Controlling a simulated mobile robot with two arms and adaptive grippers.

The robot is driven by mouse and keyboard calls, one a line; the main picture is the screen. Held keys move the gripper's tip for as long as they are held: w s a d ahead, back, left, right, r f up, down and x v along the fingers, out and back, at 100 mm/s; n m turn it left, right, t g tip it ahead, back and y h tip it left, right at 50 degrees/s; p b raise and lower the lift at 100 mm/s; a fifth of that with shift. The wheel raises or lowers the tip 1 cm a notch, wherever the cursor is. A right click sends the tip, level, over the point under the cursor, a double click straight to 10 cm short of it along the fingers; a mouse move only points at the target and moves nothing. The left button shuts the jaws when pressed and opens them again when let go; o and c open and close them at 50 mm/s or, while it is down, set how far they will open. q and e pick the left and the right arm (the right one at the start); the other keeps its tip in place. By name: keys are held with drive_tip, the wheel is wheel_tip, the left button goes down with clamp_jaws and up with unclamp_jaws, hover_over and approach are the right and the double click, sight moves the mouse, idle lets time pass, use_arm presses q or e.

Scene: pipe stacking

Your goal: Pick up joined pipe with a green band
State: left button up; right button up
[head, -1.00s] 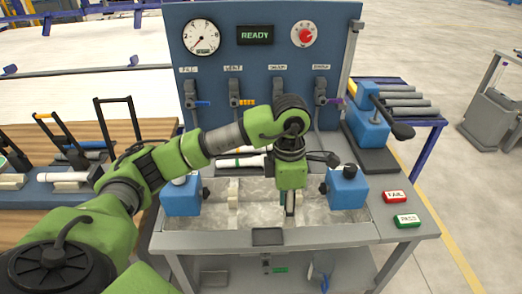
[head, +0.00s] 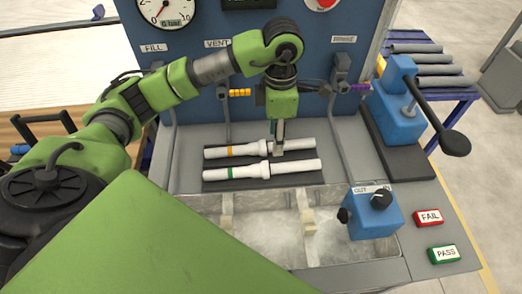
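The joined pipe with a green band (head: 237,172) is white and lies on a dark rack behind the water tank. My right gripper is out of view.
The water tank (head: 260,262) with white supports is in front of the rack. A blue clamp block (head: 373,213) stands at its right, near the FAIL (head: 430,217) and PASS (head: 443,254) buttons. A blue lever press (head: 398,100) and the gauge panel (head: 215,70) stand behind.

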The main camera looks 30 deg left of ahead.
sight(273, 166)
use_arm(q)
wheel_tip(273, 166, down, 3)
drive_tip(key=shift+s+f+p, duration=0.1)
drive_tip(key=shift+s+p, duration=0.05)
drive_tip(key=shift+p, duration=0.15)
wheel_tip(273, 166, down, 4)
drive_tip(key=shift+r+p, duration=0.1)
drive_tip(key=shift+p, duration=0.25)
drive_tip(key=shift+f, duration=0.6)
wheel_tip(273, 166, down, 4)
drive_tip(key=shift+s+a+r+p, duration=0.1)
drive_tip(key=shift+r+p, duration=0.15)
drive_tip(key=shift+p, duration=0.8)
drive_tip(key=shift+f, duration=0.7)
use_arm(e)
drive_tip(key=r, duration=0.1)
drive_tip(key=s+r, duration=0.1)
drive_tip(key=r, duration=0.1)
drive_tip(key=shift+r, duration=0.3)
use_arm(q)
drive_tip(key=c, duration=0.8)
